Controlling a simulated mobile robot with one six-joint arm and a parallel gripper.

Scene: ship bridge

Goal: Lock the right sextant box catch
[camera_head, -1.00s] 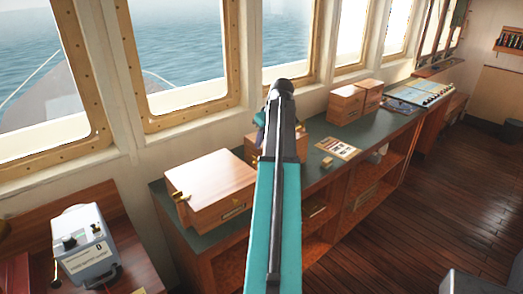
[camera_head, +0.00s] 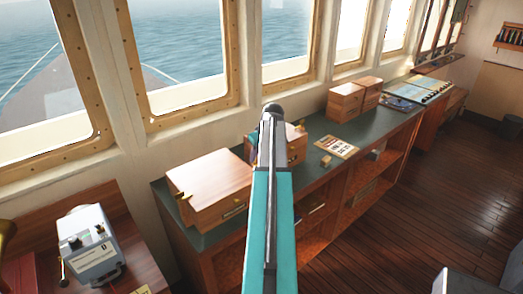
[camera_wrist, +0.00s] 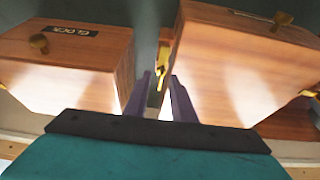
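The sextant box seems to be the large pale wooden box (camera_head: 212,184) at the near left of the green counter; I cannot read its label. In the wrist view it is the right-hand box (camera_wrist: 230,65). A brass catch (camera_wrist: 162,71) shows on its side facing the gap between two boxes. My gripper (camera_wrist: 160,76) is open, its purple fingers spread in that gap with the catch between or just beyond their tips; contact is unclear. Another brass catch (camera_wrist: 312,92) shows at the box's far side.
A smaller wooden box (camera_head: 297,146) stands close beside, partly behind my arm; in the wrist view it is the left-hand box (camera_wrist: 75,62) with an upside-down label. Further along the counter (camera_head: 322,172) are a card (camera_head: 336,147) and more boxes (camera_head: 346,102).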

